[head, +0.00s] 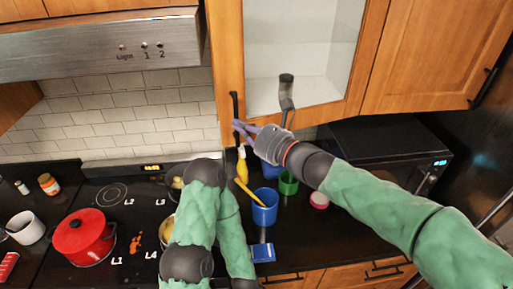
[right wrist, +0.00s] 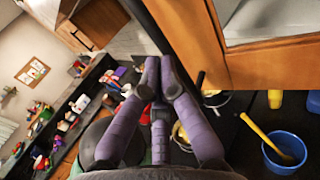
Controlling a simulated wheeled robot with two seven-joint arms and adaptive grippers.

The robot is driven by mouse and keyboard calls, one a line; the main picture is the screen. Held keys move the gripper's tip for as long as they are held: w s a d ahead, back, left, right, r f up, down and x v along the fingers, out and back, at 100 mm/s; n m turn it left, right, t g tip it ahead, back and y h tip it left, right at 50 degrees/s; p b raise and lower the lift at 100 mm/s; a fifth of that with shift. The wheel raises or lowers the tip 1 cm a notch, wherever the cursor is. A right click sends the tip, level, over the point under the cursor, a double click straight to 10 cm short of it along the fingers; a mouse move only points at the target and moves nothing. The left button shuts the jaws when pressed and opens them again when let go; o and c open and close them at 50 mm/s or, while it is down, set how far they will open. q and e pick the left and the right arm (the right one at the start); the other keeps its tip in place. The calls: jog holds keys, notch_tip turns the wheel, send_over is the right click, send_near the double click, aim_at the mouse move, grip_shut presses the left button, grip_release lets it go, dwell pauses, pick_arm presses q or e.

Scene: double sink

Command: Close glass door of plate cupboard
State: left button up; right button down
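The glass door (head: 228,60) of the plate cupboard has a wooden frame around a pale pane, at the top middle of the head view. Its bottom edge slopes down to the left, so it looks swung out somewhat. A black upright handle (head: 234,103) is on its left side. My right gripper (head: 240,127) is at the handle's lower part. In the right wrist view its purple fingers (right wrist: 158,68) are drawn together at the tips, close to the dark handle bar and the wooden frame (right wrist: 235,65). Whether they grip the handle is unclear. My left gripper is out of view.
A steel hood (head: 100,42) is left of the door. Below are a stove with a red pot (head: 84,237), a blue cup (head: 265,207), a yellow bottle (head: 242,168) and a green cup (head: 288,183). A black microwave (head: 385,150) stands right, under a wooden cupboard.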

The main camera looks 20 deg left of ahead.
aim_at(231, 116)
jog(key=w+a+b, duration=0.1)
jog(key=w+a+m+t, duration=0.1)
jog(key=a, duration=0.1)
jog(key=w+a+t+b, duration=0.1)
jog(key=a, duration=0.1)
jog(key=shift+w+f+h+b, duration=0.25)
jog(key=shift+w+h+b, duration=0.05)
jog(key=shift+h, duration=0.1)
jog(key=shift+m+t, duration=0.3)
jog(key=shift+m, duration=0.1)
jog(key=w+a+p, duration=0.1)
jog(key=w+a, duration=0.2)
jog(key=shift+w+a+r+p, duration=0.15)
jog(key=shift+w+r+p, duration=0.1)
jog(key=shift+r+p, duration=0.1)
jog(key=shift+w+a, duration=0.25)
jog(key=shift+w, duration=0.05)
jog(key=shift+w+p, duration=0.1)
jog(key=shift+p, duration=0.2)
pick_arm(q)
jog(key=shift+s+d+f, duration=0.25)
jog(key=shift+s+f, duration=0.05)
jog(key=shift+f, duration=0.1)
pick_arm(e)
jog(key=shift+d+r, duration=0.1)
jog(key=shift+r, duration=0.15)
